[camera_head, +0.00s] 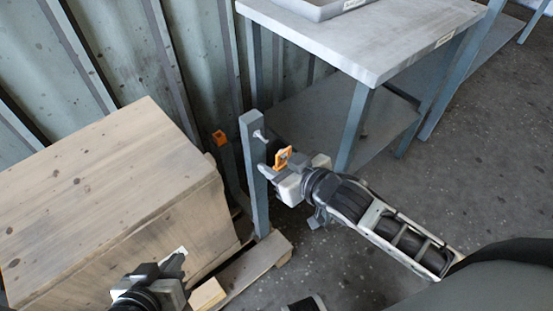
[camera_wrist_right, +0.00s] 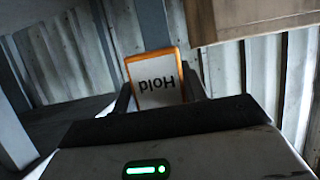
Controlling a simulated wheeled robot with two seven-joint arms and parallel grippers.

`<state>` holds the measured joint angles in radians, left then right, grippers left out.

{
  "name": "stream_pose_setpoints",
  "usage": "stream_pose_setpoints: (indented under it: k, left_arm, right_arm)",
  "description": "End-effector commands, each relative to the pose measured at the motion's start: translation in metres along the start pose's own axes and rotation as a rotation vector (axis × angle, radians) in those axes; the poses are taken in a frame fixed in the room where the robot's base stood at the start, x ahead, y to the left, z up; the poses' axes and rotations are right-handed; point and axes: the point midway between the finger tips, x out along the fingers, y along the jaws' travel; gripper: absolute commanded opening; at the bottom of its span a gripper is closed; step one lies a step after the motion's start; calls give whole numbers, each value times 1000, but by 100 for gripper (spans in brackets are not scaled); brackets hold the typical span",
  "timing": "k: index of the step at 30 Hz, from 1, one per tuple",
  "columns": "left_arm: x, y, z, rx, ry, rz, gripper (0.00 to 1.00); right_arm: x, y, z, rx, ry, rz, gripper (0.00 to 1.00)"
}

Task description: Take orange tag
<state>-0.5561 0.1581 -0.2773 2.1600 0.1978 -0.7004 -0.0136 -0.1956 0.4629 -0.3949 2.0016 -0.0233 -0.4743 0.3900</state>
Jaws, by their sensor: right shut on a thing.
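The orange tag (camera_head: 283,157) has an orange frame. In the right wrist view the tag (camera_wrist_right: 155,78) shows a white face with the word "Hold" upside down. My right gripper (camera_head: 278,168) is shut on the tag, which stands up between the fingers. The tag is beside a grey upright post (camera_head: 256,180) with a small light peg (camera_head: 260,135) near its top. In this view I cannot tell whether the tag touches the post. My left gripper (camera_head: 172,266) is low in front of the wooden crate; its finger opening is unclear.
A large wooden crate (camera_head: 100,190) fills the left. A grey table (camera_head: 370,40) with a tray (camera_head: 318,8) is at the back. Wooden pallet boards (camera_head: 255,265) lie below. Open floor (camera_head: 470,150) is at right.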

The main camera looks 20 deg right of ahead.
Motion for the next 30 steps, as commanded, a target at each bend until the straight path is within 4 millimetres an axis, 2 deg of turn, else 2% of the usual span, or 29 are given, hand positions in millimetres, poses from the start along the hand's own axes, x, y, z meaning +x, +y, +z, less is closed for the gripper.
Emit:
stream_pose_setpoints:
  k: [12, 18, 30]
  left_arm:
    - [-14, 5, -18, 0, 0, 0, 0]
    - [-18, 6, -22, 0, 0, 0, 0]
    - [-18, 6, -22, 0, 0, 0, 0]
  right_arm:
    - [-49, 0, 18, 0, -5, 0, 21]
    - [-67, 0, 26, 1, -2, 0, 21]
    - [-70, 0, 28, -1, 0, 0, 21]
